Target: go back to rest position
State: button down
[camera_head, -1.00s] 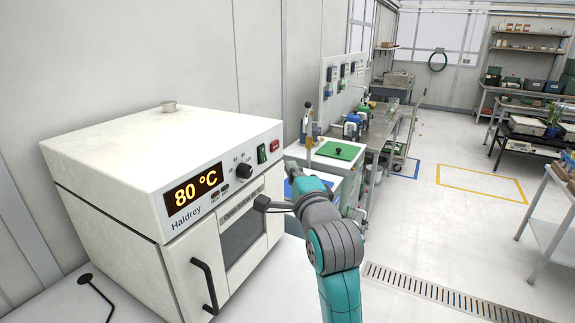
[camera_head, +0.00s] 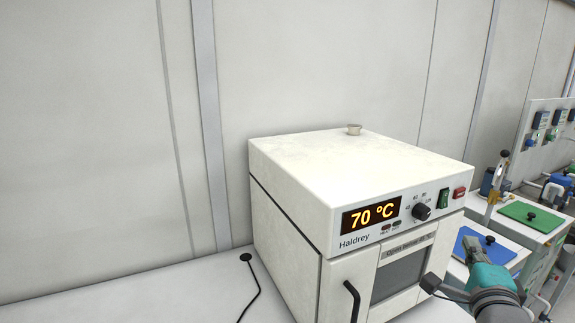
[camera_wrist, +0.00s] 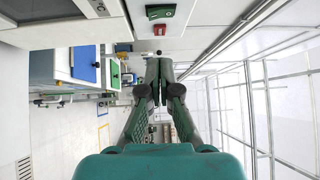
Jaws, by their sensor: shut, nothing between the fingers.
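My gripper (camera_wrist: 157,88) shows in the wrist view with its two fingers together, shut and empty. It touches nothing that I can see. In the wrist view the oven's green switch (camera_wrist: 160,11) and red button (camera_wrist: 160,30) are at the top, beyond my fingers.
To the right are units with a green lid (camera_head: 530,215) and a blue lid (camera_head: 487,245). A black cable (camera_head: 253,285) lies on the bench left of the oven. The bench's left part is clear.

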jog(key=s+a+f+n+y, duration=0.1)
jog(key=s+a+f+n, duration=0.35)
jog(key=f, duration=0.35)
jog(key=s+a+f+n+g+y, duration=0.1)
jog(key=s+a+f+n+y, duration=0.15)
jog(key=s+a+f, duration=0.4)
jog(key=s+a+f+n+y, duration=0.1)
jog(key=s+a+f+n, duration=0.2)
jog(key=f, duration=0.7)
jog(key=s+a+f+n+y, duration=0.1)
jog(key=s+n, duration=0.5)
jog(key=s, duration=0.7)
jog(key=s+a+f+n+g+y, duration=0.1)
jog(key=s+a+f+n, duration=0.3)
jog(key=s, duration=0.9)
jog(key=a+n+y, duration=0.1)
jog(key=n, duration=0.1)
jog(key=shift+s+a+f+n+g, duration=0.15)
jog(key=shift+s+n+g, duration=0.05)
jog(key=shift+n+g, duration=0.1)
